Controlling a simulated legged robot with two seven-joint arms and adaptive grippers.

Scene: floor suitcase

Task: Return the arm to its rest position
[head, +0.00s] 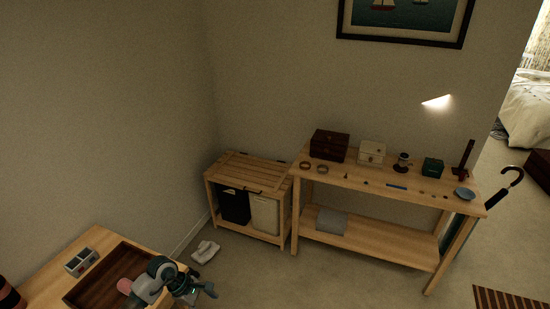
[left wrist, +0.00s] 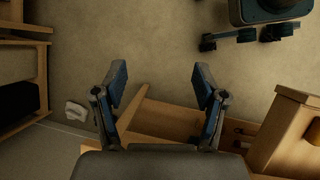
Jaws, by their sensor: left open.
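My left gripper (head: 198,291) is at the bottom of the head view, beside the tray on the near wooden table. In the left wrist view its two fingers (left wrist: 160,84) are spread wide, with nothing between them. Carpet and a wooden piece of furniture (left wrist: 160,118) show beyond and below the fingers. My right gripper is not in either view.
A dark wooden tray (head: 125,257) sits on the near table (head: 42,287). A slatted hamper (head: 248,172) and a long console table (head: 395,184) stand against the wall. Open carpet lies before them.

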